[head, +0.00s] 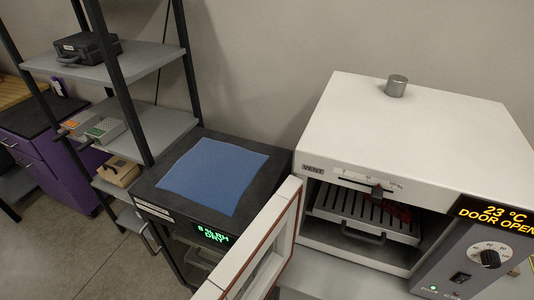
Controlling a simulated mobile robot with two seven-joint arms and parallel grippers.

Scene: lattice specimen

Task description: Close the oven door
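The white oven (430,120) stands at the right. Its door (258,255) stands open, swung out toward me on the left side of the oven, with a window and a reddish seal along its inner edge. The lower part of the door is cut off by the frame. Inside the open chamber is a slotted metal tray (365,215) with a dark handle, and something red lies at its right. The display (496,218) reads 23 °C, DOOR OPEN. Neither gripper is in view.
Left of the door stands a dark cabinet (152,183) with a blue cloth (213,175) on top and a green display. A shelf rack (175,130) with cases and boxes and a purple cabinet (55,165) are farther left. Bare floor (80,250) shows at lower left.

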